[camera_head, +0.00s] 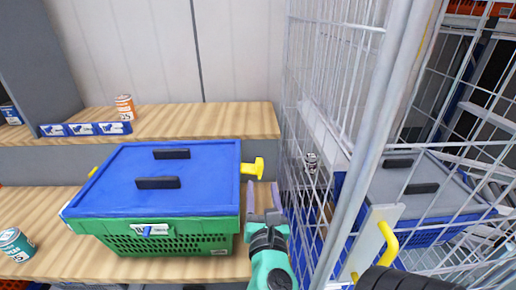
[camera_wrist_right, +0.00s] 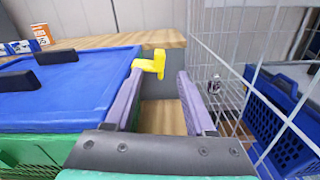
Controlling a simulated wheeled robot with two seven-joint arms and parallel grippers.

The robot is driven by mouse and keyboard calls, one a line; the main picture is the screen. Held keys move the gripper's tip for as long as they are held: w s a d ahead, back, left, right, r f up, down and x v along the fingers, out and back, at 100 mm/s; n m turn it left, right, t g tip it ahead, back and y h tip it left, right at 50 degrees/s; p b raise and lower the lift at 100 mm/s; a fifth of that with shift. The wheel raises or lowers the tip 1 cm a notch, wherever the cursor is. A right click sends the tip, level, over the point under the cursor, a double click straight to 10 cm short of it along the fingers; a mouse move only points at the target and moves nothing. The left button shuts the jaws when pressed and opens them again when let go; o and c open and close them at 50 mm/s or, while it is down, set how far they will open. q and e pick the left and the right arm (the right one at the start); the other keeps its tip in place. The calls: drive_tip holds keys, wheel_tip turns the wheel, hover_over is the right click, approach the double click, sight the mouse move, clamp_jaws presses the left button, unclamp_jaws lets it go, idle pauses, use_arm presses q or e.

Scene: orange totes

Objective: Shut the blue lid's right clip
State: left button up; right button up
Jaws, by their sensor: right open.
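The blue lid (camera_head: 160,197) with two black handles lies on a green crate (camera_head: 170,244) on the wooden bench. Its yellow right clip (camera_head: 253,168) sticks out sideways from the lid's right edge. The clip also shows in the wrist view (camera_wrist_right: 150,64), just beyond the fingertips. My right gripper (camera_head: 263,188) is open and empty beside the crate's right side, on the near side of the clip. Its fingers (camera_wrist_right: 160,78) stand apart below the clip, and I see no clear contact. A yellow left clip (camera_head: 92,172) shows partly at the lid's far left. My left gripper is not in view.
A wire mesh cage (camera_head: 318,130) stands close to the right of my gripper, with a grey-lidded blue crate (camera_head: 435,203) behind its mesh. A green can (camera_head: 14,243) stands at the bench's left.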

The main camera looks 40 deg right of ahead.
sight(259, 159)
drive_tip(key=p+x, duration=0.1)
drive_tip(key=x, duration=0.1)
drive_tip(key=r+p+x, duration=0.1)
drive_tip(key=x, duration=0.2)
drive_tip(key=shift+w+d, duration=0.15)
drive_tip(key=shift+w, duration=0.1)
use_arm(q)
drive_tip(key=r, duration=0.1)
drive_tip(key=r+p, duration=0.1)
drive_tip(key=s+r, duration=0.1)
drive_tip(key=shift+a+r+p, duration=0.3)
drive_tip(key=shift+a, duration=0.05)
use_arm(e)
drive_tip(key=x, duration=0.5)
drive_tip(key=f+x, duration=0.1)
drive_tip(key=x, duration=0.2)
drive_tip(key=shift+w+d, duration=0.15)
drive_tip(key=shift+c, duration=0.3)
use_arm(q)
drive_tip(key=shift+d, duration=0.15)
use_arm(e)
clamp_jaws()
